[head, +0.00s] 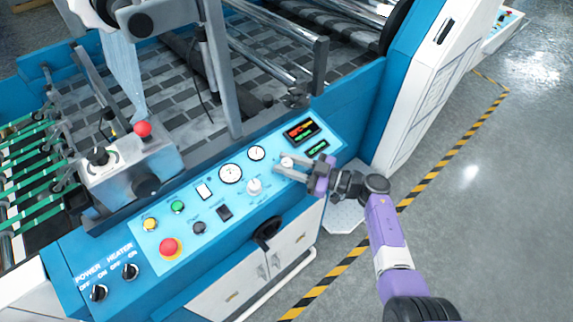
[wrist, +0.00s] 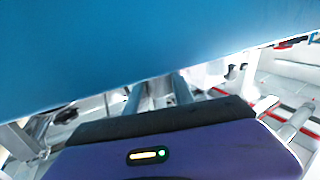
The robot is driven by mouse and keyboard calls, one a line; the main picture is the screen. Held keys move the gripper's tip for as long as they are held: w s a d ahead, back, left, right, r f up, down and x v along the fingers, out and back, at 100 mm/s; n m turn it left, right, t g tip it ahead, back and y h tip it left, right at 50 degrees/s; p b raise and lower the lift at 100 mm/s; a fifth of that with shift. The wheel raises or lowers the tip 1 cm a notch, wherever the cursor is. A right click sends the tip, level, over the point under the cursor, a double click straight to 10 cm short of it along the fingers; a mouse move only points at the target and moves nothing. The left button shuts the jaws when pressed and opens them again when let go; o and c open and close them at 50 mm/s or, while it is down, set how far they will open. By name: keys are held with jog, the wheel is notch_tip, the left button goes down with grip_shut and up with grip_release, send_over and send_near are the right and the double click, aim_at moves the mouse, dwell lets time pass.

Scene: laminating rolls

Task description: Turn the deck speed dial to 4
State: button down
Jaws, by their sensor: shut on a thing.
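The light blue control panel (head: 185,215) carries two white dials. One white dial (head: 287,161) is below the displays, between the fingertips of my gripper (head: 283,167). My gripper is shut on this dial and reaches it from the right. The other white dial (head: 254,187) is lower left of it and free. The labels and scale marks are too small to read, so I cannot tell the setting. In the wrist view, both fingers (wrist: 158,93) point away under a large blue surface (wrist: 120,50), and the dial cannot be made out.
A red button (head: 169,247), a yellow button (head: 150,224) and two round gauges (head: 231,173) are on the panel. Power and heater knobs (head: 130,271) are at lower left. A metal box with a red knob (head: 142,129) stands behind. Open floor (head: 480,230) lies to the right.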

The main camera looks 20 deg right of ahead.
jog(key=shift+g, duration=0.3)
jog(key=c, duration=1.1)
grip_release()
jog(key=b+v, duration=0.1)
jog(key=v, duration=0.6)
jog(key=shift+s+d+f, duration=0.1)
jog(key=shift+s+d, duration=0.15)
jog(key=shift+d, duration=0.05)
jog(key=shift+n, duration=0.3)
